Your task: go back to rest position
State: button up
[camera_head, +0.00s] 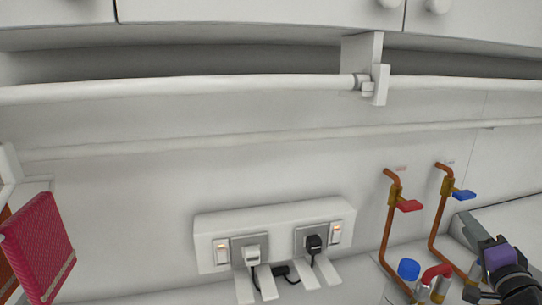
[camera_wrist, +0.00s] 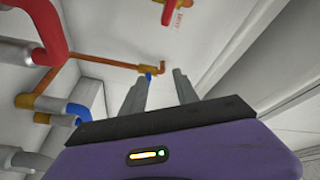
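My gripper (camera_wrist: 163,76) points up in the wrist view, with its two grey fingers apart and nothing visible between them. Its purple body fills the bottom of that view.
Copper pipes carry a red valve handle (camera_head: 409,205) and a blue one (camera_head: 464,195). Below are blue (camera_head: 408,269) and red pipe parts (camera_head: 436,272). A socket box (camera_head: 275,215) with plugs is mid-wall, a red book-like object (camera_head: 40,247) at left, cabinets above.

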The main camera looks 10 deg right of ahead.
jog(key=s+a+f+n+h, duration=0.1)
jog(key=s+a+f+n, duration=0.35)
jog(key=s+a, duration=0.3)
jog(key=s+a+f+n, duration=0.3)
jog(key=s+a+f, duration=0.3)
jog(key=a, duration=0.2)
jog(key=s+a+f+n+g+y, duration=0.1)
jog(key=s+a+f+n+y, duration=0.1)
jog(key=s+a, duration=0.4)
jog(key=s+a+f+n+g+y, duration=0.1)
jog(key=s+a+f+n+y, duration=0.1)
jog(key=s+a, duration=0.5)
jog(key=s+a+f+n+g+y, duration=0.1)
jog(key=s+a+f+n+y, duration=0.1)
jog(key=s+a, duration=0.4)
jog(key=s+n+y, duration=0.1)
jog(key=s+n, duration=0.1)
jog(key=s, duration=0.3)
jog(key=shift+a+n+b, duration=0.35)
jog(key=shift+s, duration=0.1)
dwell(0.3)
